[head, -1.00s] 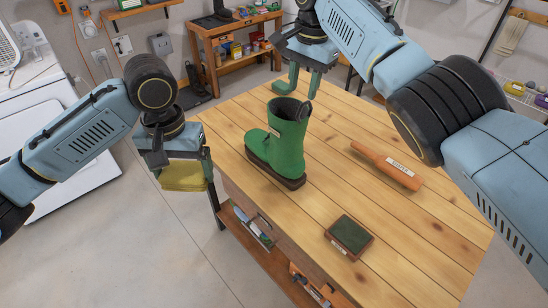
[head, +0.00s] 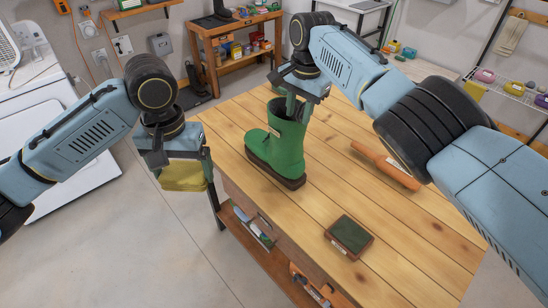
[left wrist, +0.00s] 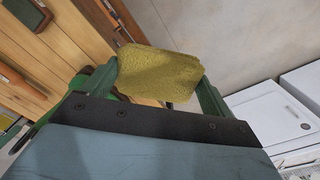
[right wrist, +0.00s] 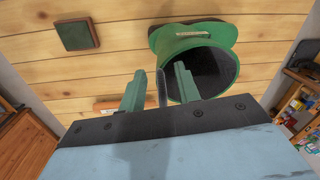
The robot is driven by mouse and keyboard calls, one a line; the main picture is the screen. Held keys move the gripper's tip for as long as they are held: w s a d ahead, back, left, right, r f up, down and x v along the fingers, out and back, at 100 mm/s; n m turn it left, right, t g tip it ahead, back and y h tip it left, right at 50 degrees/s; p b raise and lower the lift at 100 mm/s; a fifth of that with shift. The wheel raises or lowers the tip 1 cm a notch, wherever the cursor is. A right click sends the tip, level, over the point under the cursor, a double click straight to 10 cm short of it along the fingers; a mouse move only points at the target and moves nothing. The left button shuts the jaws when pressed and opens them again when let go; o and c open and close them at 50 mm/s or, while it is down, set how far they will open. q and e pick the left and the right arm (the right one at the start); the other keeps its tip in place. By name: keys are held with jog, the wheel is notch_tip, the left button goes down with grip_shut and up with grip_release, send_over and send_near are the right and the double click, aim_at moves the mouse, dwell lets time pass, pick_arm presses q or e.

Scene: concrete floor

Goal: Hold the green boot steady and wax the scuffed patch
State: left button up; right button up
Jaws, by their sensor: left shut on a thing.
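The green boot (head: 285,152) stands upright on the wooden table (head: 400,240), toe toward the left. It also shows from above in the right wrist view (right wrist: 222,35), with its dark opening. My right gripper (head: 291,106) is at the boot's top. In the right wrist view its fingers (right wrist: 159,88) are apart, one over the opening and one outside, with a dark pull loop between them. My left gripper (head: 182,166) is shut on a yellow cloth or sponge (left wrist: 155,74), beyond the table's left edge. I cannot make out a scuffed patch.
A square block with a dark green top (head: 349,234) lies near the table's front edge. An orange-brown tool (head: 386,166) lies right of the boot, partly behind my right arm. A shelf with items (head: 250,228) is below.

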grip_shut()
jog(key=shift+r, duration=0.15)
jog(key=shift+w+a, duration=0.1)
dwell(0.4)
dwell(0.8)
